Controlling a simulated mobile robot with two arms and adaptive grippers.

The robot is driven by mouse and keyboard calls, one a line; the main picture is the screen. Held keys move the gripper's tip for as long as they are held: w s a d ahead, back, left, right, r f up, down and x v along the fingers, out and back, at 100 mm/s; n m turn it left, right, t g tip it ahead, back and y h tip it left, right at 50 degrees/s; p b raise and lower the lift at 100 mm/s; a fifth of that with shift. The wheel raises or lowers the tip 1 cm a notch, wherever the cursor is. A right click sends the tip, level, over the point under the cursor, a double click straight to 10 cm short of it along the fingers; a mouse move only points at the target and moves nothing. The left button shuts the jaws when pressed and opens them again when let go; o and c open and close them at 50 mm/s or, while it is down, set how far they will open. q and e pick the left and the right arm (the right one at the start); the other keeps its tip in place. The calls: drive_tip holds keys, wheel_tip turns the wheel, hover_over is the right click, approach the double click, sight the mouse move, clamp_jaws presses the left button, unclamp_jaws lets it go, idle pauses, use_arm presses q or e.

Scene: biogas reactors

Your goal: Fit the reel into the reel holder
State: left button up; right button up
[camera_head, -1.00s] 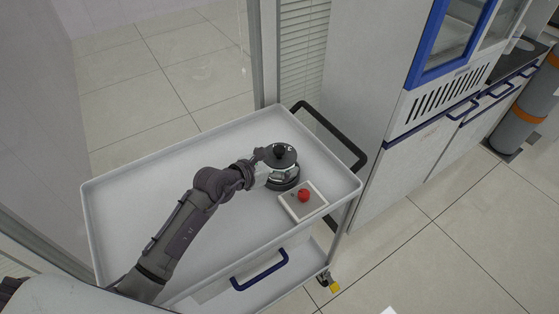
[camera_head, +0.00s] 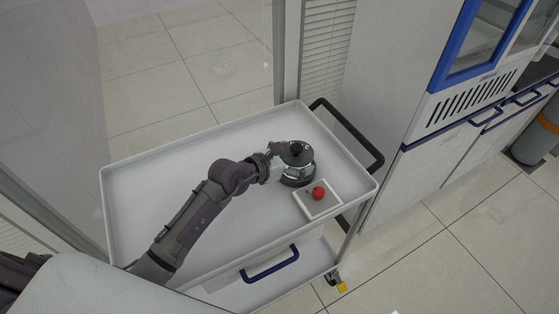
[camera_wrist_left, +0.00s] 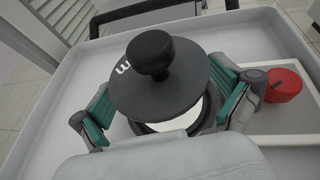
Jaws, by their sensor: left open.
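A round black-topped piece (camera_head: 297,153), apparently the reel, stands upright on the white trolley's top. In the left wrist view it shows a wide black disc (camera_wrist_left: 165,85) with a black knob (camera_wrist_left: 150,52), over a shiny ring-like part. My left gripper (camera_head: 281,163) is open around it, with one teal-padded finger on each side in the left wrist view (camera_wrist_left: 168,112). Contact with the fingers cannot be told. The lower part is largely hidden by the disc and my gripper. I cannot make out a reel holder with certainty. My right gripper is not in view.
A shallow white square tray or box (camera_head: 329,208) with a red round knob (camera_head: 318,193) sits close to the reel. The trolley (camera_head: 150,215) has raised rims and a black handle (camera_head: 352,135); its left part is bare. Cabinets (camera_head: 400,80) stand behind on the right.

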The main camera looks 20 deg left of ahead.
use_arm(q)
drive_tip(key=v, duration=1.1)
drive_tip(key=shift+s+b, duration=0.35)
drive_tip(key=shift+a, duration=0.1)
